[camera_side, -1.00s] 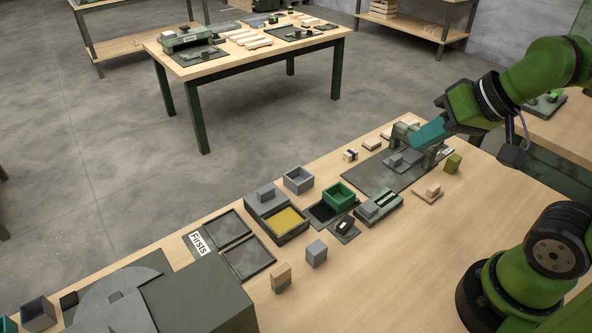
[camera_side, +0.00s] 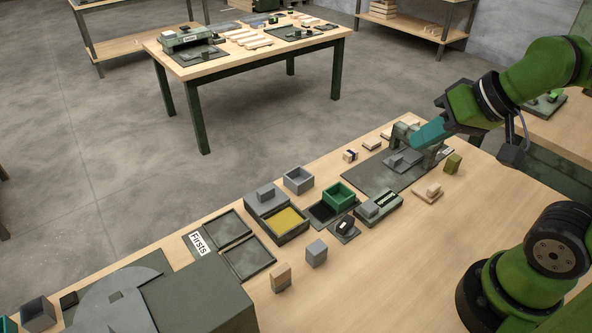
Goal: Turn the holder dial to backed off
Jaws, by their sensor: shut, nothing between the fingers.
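My gripper (camera_side: 418,141), with teal fingers, is shut and empty. It is at the grey-green fixture (camera_side: 401,131) on the dark mat at the back right of the bench, and hides part of that fixture. I cannot tell if it touches it. A round black dial (camera_side: 345,225) with a pale mark sits on a small dark plate in the middle of the bench, well away from my gripper. I cannot tell if this is the holder dial; any dial at the fixture is hidden or too small to make out.
A grey box with a dark panel (camera_side: 388,199) stands beside the black dial. A green bin (camera_side: 339,195), a grey bin (camera_side: 298,180) and a yellow-bottomed tray (camera_side: 287,222) are to its left.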

